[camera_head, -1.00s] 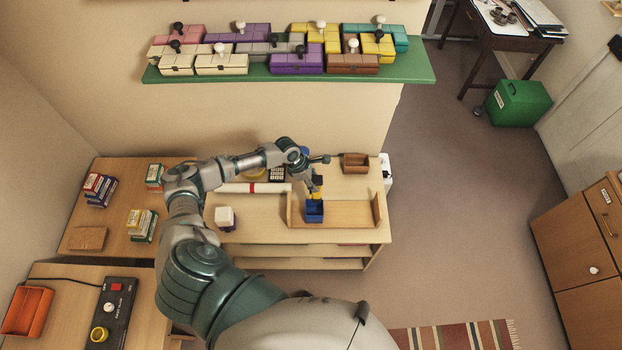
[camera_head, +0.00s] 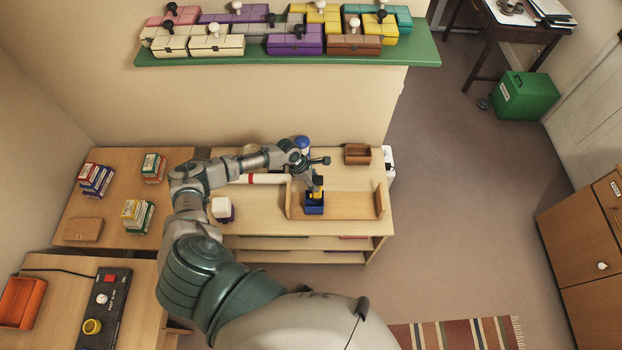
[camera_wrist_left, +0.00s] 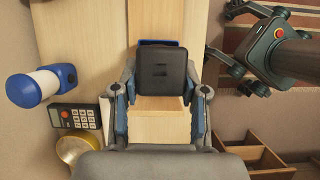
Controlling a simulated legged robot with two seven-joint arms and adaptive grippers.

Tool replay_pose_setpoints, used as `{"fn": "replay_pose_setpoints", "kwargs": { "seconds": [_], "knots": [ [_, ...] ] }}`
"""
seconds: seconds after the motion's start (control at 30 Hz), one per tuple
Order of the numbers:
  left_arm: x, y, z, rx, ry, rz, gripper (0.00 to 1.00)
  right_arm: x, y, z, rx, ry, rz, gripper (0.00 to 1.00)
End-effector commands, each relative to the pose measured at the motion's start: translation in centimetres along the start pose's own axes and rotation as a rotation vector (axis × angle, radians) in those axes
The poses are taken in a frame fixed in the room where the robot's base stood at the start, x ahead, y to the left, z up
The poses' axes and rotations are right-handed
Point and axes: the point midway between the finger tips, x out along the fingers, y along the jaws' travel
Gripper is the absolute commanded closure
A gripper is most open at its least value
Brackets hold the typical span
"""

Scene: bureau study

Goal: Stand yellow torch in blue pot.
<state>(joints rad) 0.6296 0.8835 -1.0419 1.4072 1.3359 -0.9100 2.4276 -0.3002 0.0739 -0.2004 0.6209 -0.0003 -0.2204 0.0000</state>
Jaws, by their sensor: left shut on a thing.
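The yellow torch (camera_head: 317,195) is upright, with a dark upper end that shows as a black block in the left wrist view (camera_wrist_left: 162,68). My left gripper (camera_head: 314,182) is shut on it from above; its two fingers flank the black end in the left wrist view (camera_wrist_left: 162,88). The blue pot (camera_head: 314,210) stands on the desk directly below. The torch's lower end appears inside the pot's mouth; whether it touches the bottom is hidden. A strip of the pot's blue rim shows behind the black end in the wrist view (camera_wrist_left: 157,42). My right gripper is not in view.
A wooden tray (camera_head: 352,212) with raised ends surrounds the pot. A blue-and-white cylinder (camera_wrist_left: 38,87), a calculator (camera_wrist_left: 75,117) and a round yellow item (camera_wrist_left: 72,150) are beside the gripper. A small brown box (camera_head: 357,153) stands at the back right. The tray's right part is clear.

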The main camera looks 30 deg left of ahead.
Motion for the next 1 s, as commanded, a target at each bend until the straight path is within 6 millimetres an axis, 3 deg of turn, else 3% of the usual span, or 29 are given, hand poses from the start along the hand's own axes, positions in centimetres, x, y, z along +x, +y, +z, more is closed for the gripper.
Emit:
{"fn": "replay_pose_setpoints", "kwargs": {
  "seconds": [0.37,0.73,0.97,1.0],
  "knots": [
    [3.1,0.4,-2.1,-0.004,-0.007,-0.005,0.99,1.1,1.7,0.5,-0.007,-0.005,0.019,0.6],
    [4.2,0.2,-2.2,-0.001,-0.002,-0.001,0.99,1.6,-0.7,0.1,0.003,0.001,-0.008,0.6],
    [4.2,0.1,-2.0,0.0,-0.002,-0.001,0.99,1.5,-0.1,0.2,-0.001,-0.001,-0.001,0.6],
    [4.2,0.1,-2.1,0.0,-0.002,-0.001,0.49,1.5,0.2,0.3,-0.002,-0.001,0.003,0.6]
  ]
}}
